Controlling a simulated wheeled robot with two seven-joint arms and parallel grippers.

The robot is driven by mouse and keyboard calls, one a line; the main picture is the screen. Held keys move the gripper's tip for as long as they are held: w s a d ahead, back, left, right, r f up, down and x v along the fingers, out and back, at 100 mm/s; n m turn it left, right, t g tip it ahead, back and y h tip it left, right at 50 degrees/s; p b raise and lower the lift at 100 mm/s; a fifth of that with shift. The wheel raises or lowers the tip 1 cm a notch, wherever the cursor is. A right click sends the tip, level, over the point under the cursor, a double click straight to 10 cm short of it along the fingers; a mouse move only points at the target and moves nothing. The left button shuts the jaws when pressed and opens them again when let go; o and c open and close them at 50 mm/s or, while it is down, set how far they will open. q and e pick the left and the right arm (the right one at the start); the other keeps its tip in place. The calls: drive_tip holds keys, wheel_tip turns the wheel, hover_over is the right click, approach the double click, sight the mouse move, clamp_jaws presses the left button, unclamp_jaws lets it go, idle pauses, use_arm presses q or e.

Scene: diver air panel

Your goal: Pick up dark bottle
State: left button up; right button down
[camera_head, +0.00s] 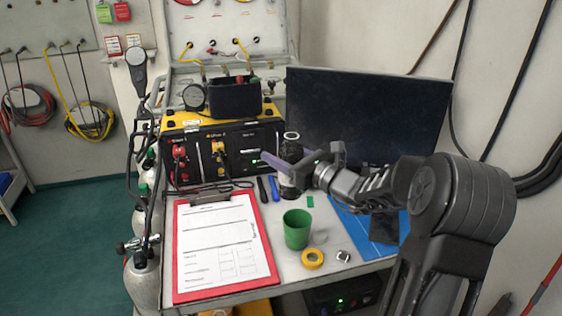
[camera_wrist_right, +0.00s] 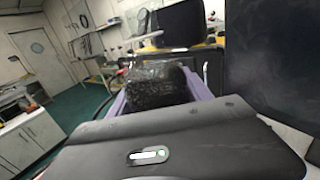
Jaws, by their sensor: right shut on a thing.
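The dark bottle (camera_head: 291,151) stands upright at the back of the table, in front of the black monitor, in the head view. My right gripper (camera_head: 283,165) reaches it from the right, with its purple finger across the bottle's body, and is shut on it. In the right wrist view the dark, glossy bottle (camera_wrist_right: 158,86) sits between the purple fingers (camera_wrist_right: 160,98). The bottle's lower part is partly hidden by the gripper, and I cannot tell whether its base touches the table. My left gripper is not in view.
A green cup (camera_head: 297,230), a yellow tape roll (camera_head: 313,259) and a red clipboard (camera_head: 222,285) are on the table. The yellow and black air panel (camera_head: 222,130) stands behind at left, and the monitor (camera_head: 370,112) stands behind the gripper. Gas cylinders (camera_head: 146,278) stand by the table's left edge.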

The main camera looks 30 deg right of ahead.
drive_tip(key=shift+r, duration=1.25)
drive_tip(key=shift+r, duration=0.15)
